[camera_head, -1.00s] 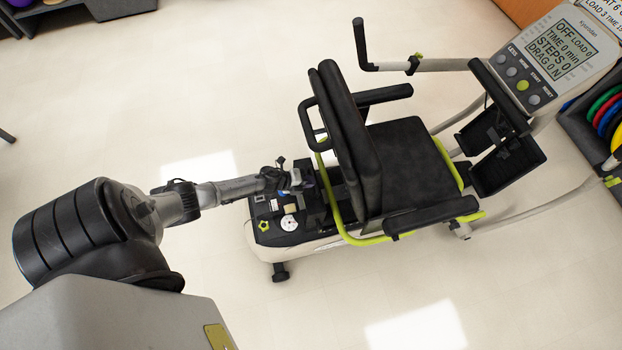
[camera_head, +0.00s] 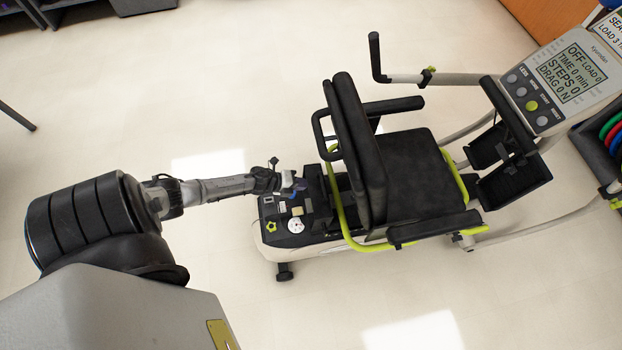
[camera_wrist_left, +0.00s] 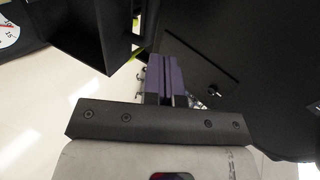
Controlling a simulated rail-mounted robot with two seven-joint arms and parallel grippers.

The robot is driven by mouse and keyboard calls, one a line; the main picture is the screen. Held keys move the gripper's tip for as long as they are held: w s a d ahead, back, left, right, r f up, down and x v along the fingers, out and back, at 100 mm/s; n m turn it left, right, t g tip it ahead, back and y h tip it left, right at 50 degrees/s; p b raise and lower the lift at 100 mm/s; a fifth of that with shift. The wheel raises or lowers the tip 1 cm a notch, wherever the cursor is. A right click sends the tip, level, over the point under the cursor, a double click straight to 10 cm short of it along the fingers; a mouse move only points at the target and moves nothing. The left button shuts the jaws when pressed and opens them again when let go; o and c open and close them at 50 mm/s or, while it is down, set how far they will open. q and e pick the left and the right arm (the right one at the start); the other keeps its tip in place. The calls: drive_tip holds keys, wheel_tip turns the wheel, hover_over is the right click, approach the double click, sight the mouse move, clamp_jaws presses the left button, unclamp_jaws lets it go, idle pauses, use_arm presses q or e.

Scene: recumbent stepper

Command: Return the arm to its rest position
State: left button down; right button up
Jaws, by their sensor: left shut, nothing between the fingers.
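My left arm reaches in from the left in the head view. Its gripper (camera_head: 300,187) is over the rear deck (camera_head: 268,232) of the recumbent stepper, behind the seat back (camera_head: 356,140). In the left wrist view the two purple fingers (camera_wrist_left: 165,78) are together, with nothing between them. A large dark surface fills the upper right of that view, close to the fingers. I cannot tell whether they touch it. My right gripper is in neither view.
The rear deck carries a round white dial (camera_head: 295,225) and a yellow-green star knob (camera_head: 271,227). The black seat (camera_head: 405,170) and green frame (camera_head: 348,235) stand right of the gripper. A console (camera_head: 560,75) is at upper right.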

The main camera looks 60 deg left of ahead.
use_arm(q)
drive_tip(key=p+v, duration=0.1)
drive_tip(key=v, duration=0.5)
drive_tip(key=shift+w+r, duration=0.2)
drive_tip(key=shift+r, duration=0.15)
